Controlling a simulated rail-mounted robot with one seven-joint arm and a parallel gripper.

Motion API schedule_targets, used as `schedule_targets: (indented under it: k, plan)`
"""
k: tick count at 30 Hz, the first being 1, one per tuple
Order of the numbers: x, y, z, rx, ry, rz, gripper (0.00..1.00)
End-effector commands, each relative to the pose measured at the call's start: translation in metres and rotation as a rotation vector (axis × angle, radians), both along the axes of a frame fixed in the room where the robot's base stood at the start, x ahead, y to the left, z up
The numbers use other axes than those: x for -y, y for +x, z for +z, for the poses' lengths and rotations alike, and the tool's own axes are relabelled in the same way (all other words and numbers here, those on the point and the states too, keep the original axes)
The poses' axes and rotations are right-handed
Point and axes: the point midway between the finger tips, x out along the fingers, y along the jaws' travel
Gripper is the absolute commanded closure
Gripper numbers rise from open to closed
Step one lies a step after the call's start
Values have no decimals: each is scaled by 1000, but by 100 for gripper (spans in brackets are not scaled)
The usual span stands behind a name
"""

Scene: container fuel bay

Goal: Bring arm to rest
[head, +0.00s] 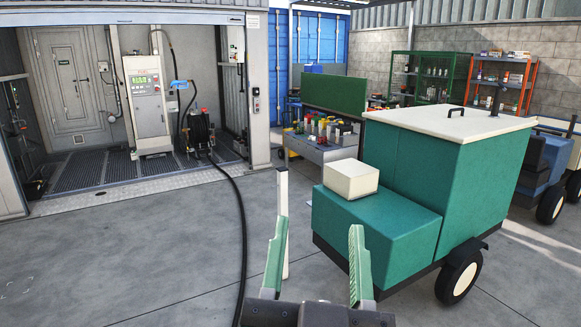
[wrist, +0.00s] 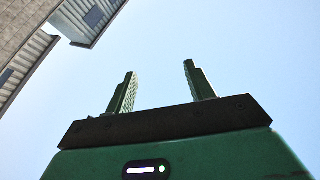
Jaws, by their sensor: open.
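My gripper (head: 318,262) shows at the bottom middle of the head view, with its two green fingers spread apart and nothing between them. In the wrist view my gripper (wrist: 157,92) also shows open and empty, its fingers against plain sky. Parts of a building's roof edge show at the upper left of that view. The rest of my arm is mostly out of view.
A green cart (head: 440,175) with a cream lid stands right of my gripper. A workbench (head: 318,152) holds several small items. Floor at left is clear.

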Motion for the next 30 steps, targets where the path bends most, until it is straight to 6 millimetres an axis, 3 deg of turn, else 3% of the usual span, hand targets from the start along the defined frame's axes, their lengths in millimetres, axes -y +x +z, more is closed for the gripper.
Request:
schedule_targets:
  k: [3,4,6,11,18,21,24,30]
  plan:
    - [-26,-70,27,174,-124,44,46]
    - [-27,-69,57,174,-125,47,46]
    - [-26,-66,93,168,-119,47,46]
    - [-27,-65,165,165,-113,50,46]
    - [-28,-64,284,162,-107,57,46]
    - [-28,-64,316,162,-105,59,46]
    - [-28,-64,332,161,-103,60,46]
    - [-28,-64,334,161,-102,61,46]
